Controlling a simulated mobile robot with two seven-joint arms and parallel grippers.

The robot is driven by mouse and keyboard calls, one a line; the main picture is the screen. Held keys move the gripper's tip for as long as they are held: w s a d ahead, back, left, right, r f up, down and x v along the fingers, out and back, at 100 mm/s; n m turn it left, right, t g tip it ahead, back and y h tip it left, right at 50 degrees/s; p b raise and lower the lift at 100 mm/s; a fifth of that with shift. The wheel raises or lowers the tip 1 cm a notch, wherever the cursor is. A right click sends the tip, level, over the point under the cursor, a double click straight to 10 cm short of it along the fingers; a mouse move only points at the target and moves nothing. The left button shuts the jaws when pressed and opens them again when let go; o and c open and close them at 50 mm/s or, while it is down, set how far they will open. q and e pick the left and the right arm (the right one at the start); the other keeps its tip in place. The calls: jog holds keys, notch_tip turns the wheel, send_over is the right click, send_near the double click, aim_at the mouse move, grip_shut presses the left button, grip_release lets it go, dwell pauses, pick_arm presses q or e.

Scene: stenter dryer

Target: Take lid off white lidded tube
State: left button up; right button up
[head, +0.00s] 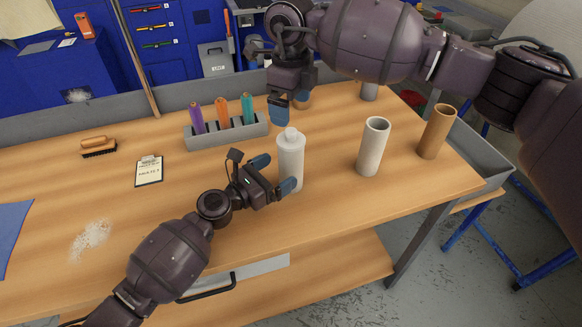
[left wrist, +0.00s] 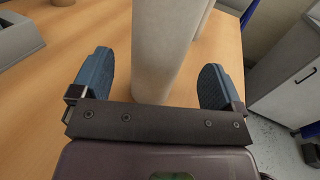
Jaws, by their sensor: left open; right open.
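The white lidded tube (head: 290,165) stands upright on the wooden table (head: 330,215). Its lid (head: 291,138) has a small knob on top and sits on the tube. My left gripper (head: 274,174) is open low at the tube, with a blue finger on either side. In the left wrist view, the tube (left wrist: 162,50) rises between the two open fingers (left wrist: 157,85), with gaps on both sides. My right gripper (head: 289,106) is open and points down just above and behind the lid. Its fingers partly overlap each other in this view, and it appears empty.
An open white tube (head: 373,148) and an open brown tube (head: 436,132) stand to the right. A grey rack (head: 228,134) with purple, orange and teal items is behind left. A brush (head: 98,147), a clipboard (head: 149,170) and white lint (head: 92,238) lie at left.

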aim_at(283, 168)
pick_arm(q)
jog(key=shift+x, duration=2.5)
